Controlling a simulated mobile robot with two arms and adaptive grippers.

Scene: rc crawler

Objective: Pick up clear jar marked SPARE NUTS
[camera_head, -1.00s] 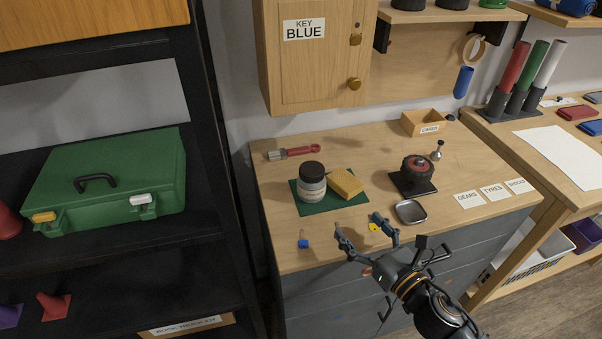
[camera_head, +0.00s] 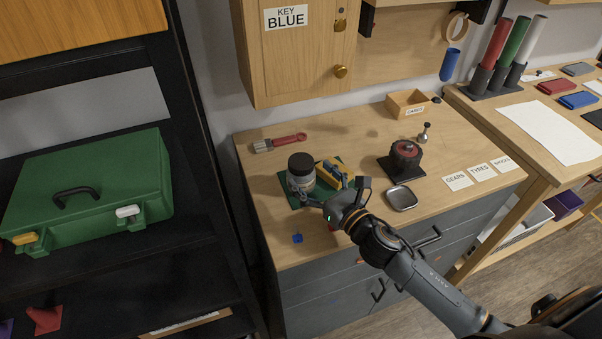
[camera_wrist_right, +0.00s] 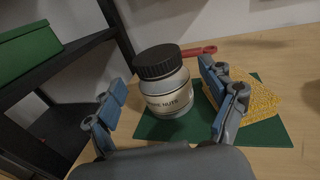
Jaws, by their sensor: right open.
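The clear jar marked SPARE NUTS (camera_head: 301,172) stands upright on a green mat (camera_head: 294,199) on the wooden bench, with a dark ribbed lid. In the right wrist view the jar (camera_wrist_right: 167,90) shows its label, partly readable, between and beyond the two fingers. My right gripper (camera_head: 325,182) is open and reaches over the front of the mat, with its fingers on either side of the jar's near side. In the wrist view the open right gripper (camera_wrist_right: 163,103) holds nothing. I cannot tell whether a finger touches the jar. My left gripper is not in view.
A yellow sponge (camera_wrist_right: 250,95) lies on the mat close to the jar's right, beside one finger. A red-handled brush (camera_head: 280,142) lies behind. A black-and-red round part (camera_head: 405,156) and a metal tray (camera_head: 401,197) stand to the right. A blue piece (camera_head: 297,238) lies near the front edge.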

